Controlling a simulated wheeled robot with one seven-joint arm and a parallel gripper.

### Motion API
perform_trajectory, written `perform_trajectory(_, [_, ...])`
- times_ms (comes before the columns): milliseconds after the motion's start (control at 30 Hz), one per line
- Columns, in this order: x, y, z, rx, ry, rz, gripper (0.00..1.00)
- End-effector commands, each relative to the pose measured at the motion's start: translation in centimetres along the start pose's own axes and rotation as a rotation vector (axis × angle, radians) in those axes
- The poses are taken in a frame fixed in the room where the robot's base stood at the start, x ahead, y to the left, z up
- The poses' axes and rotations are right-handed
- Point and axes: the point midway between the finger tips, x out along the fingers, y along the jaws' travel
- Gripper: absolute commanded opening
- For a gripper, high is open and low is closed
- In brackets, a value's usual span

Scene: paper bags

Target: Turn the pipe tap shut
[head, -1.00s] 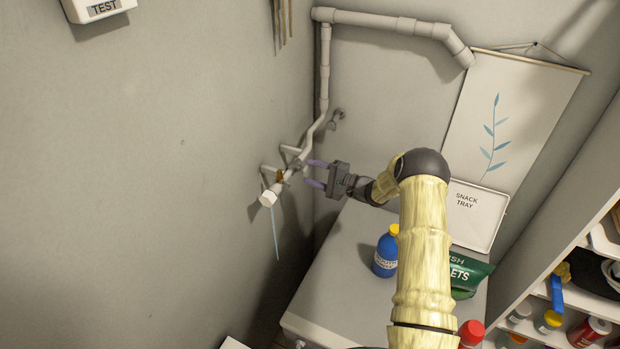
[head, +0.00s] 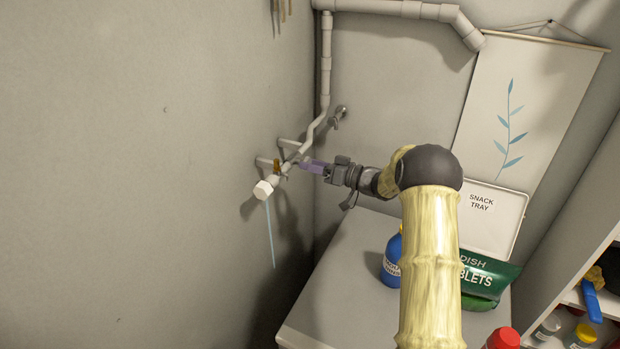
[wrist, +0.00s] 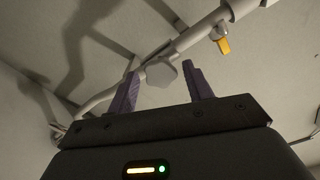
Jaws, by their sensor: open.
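A thin pale pipe (head: 309,136) runs down the corner and out along the left wall to a white spout end (head: 263,189). A thin bluish stream (head: 270,235) hangs from it. A small orange piece (head: 277,168) sits on the pipe near the spout; it also shows in the wrist view (wrist: 223,45). A grey faceted knob (wrist: 163,74) on the pipe appears between my purple fingertips in the wrist view; contact cannot be told. My gripper (head: 303,166) is open beside the pipe, its fingers overlapping in the head view.
A grey counter (head: 335,275) below holds a blue bottle (head: 391,262), a green pouch (head: 487,279) and a snack tray (head: 492,218). Shelves stand at the right. A thicker pipe (head: 395,8) runs along the back wall. The left wall is close to the spout.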

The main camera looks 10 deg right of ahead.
Motion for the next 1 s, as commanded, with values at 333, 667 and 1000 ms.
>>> perform_trajectory(333, [-0.05,-0.04,-0.16,-0.075,0.0,0.001,0.51])
perform_trajectory(667, [-0.26,0.0,-0.3,-0.073,0.001,0.005,0.51])
perform_trajectory(1000, [-0.14,-0.09,-0.24,-0.072,0.001,0.002,0.08])
